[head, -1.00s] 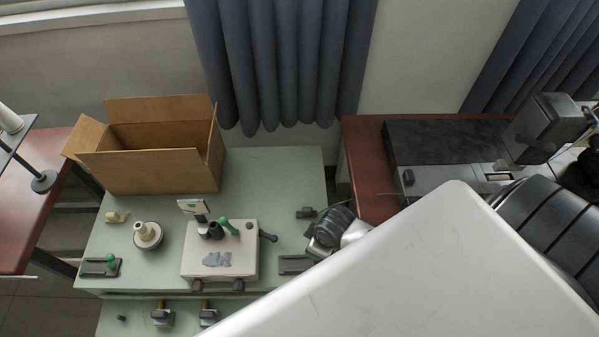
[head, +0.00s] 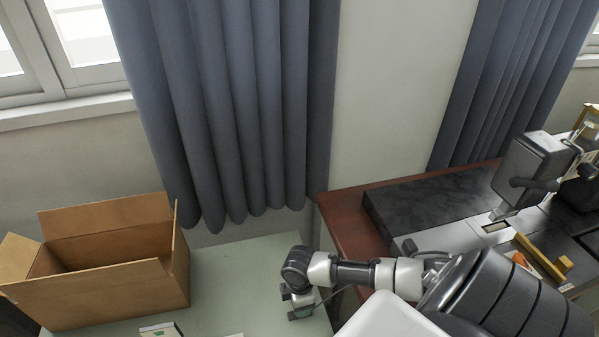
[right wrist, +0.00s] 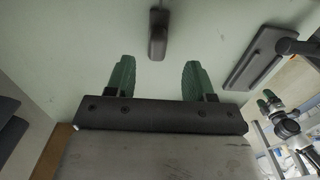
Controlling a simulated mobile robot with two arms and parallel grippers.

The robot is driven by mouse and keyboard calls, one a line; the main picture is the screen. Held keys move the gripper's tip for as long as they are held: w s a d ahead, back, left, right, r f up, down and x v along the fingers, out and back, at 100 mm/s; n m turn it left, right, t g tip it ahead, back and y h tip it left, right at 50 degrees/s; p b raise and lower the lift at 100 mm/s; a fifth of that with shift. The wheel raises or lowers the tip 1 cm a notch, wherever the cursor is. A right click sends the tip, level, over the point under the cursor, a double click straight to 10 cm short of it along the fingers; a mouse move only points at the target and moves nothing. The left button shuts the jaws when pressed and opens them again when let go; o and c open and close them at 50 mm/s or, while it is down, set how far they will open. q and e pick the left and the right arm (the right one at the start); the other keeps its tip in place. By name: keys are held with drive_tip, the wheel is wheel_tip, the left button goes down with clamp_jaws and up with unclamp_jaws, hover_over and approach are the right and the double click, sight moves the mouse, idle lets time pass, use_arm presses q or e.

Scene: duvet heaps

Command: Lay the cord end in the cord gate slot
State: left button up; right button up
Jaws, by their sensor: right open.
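My right gripper (right wrist: 158,65) is open in the right wrist view, its two green fingers apart with nothing between them. It faces the pale green table top. A small dark block (right wrist: 158,36) with a thin stem lies just beyond the fingertips, roughly centred between them; I cannot tell whether it is the cord end. A dark flat plate (right wrist: 262,55) lies to the right; I cannot tell whether it holds the cord gate slot. In the head view my right gripper (head: 297,302) hangs low over the green table's right side.
An open cardboard box (head: 110,280) stands on the green table (head: 235,275) at left. A brown table (head: 345,225) with a dark slab (head: 430,210) and machine (head: 535,165) stands at right. Grey curtains (head: 235,110) hang behind. Green surface between box and gripper is partly clear.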

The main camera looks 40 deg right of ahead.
wheel_tip(320, 180, down, 5)
drive_tip(key=shift+w+d+f, duration=0.1)
drive_tip(key=shift+d, duration=0.05)
use_arm(q)
drive_tip(key=shift+w+d, duration=0.1)
drive_tip(key=shift+w, duration=0.85)
drive_tip(key=shift+s, duration=0.25)
use_arm(e)
clamp_jaws()
